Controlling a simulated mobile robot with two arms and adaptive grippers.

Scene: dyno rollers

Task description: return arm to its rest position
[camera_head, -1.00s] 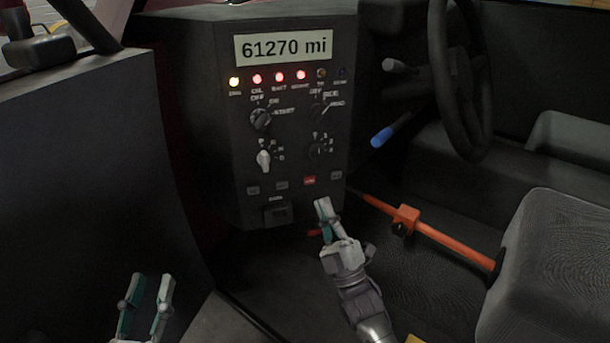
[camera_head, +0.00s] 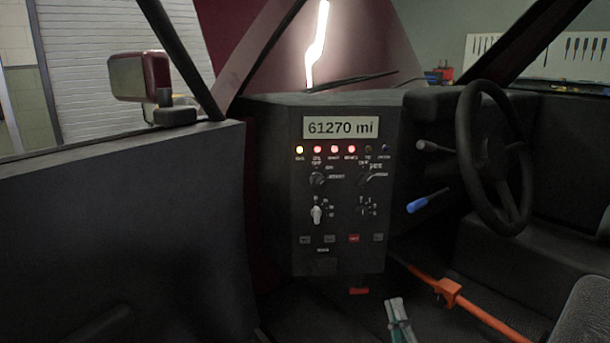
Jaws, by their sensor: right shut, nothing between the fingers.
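My right gripper (camera_head: 398,309) shows at the bottom edge, right of centre. Its pale and teal fingers point up, shut with nothing between them. The rest of its arm is cut off by the frame. It appears below the black control panel (camera_head: 335,240), apart from its knobs and buttons. My left gripper is out of view.
The panel has a mileage display (camera_head: 341,127), lit lamps and several knobs. A steering wheel (camera_head: 490,160) and blue-tipped lever (camera_head: 417,205) are to the right. An orange bar (camera_head: 470,305) crosses the lower right. The door (camera_head: 120,230) fills the left.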

